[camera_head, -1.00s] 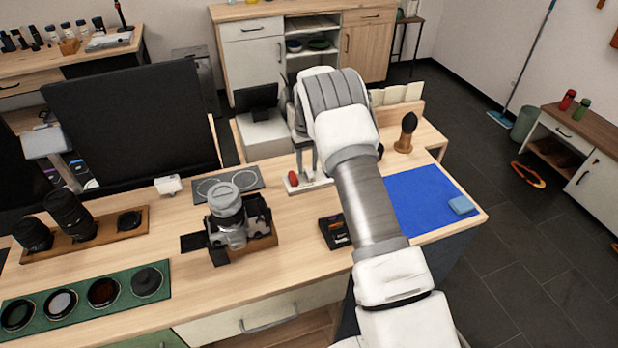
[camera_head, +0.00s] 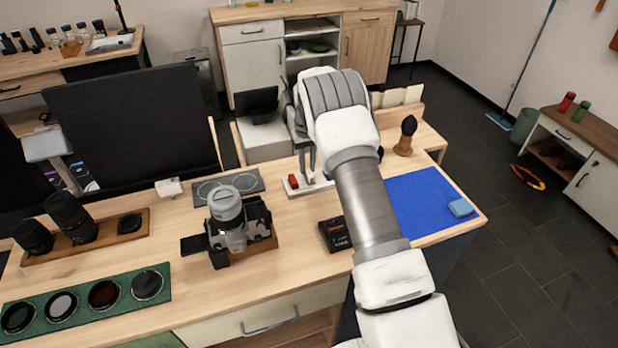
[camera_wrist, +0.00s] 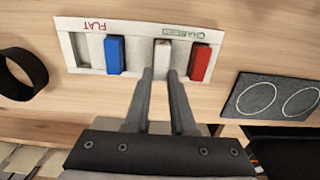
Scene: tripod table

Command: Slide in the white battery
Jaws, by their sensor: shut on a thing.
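A white battery (camera_wrist: 162,46) stands in the labelled battery tray (camera_wrist: 133,27), next to a red battery (camera_wrist: 201,62) at the "CHARGED" end. My gripper (camera_wrist: 160,74) is shut on the white battery's near end, with one finger on each side. A blue battery (camera_wrist: 115,55) is toward the "FLAT" end. In the head view my gripper (camera_head: 307,166) is over the tray (camera_head: 291,190), beside the red battery (camera_head: 293,181), and the white battery is hard to make out. The camera (camera_head: 230,232) stands on the bench to the left, with a dark flap open.
A dark charger-like box (camera_head: 334,234) lies just right of the camera. A grey mat with circles (camera_head: 226,187) lies behind the camera. Lenses (camera_head: 68,216) and filters (camera_head: 61,305) fill the left side. A blue mat (camera_head: 425,203) lies at the right.

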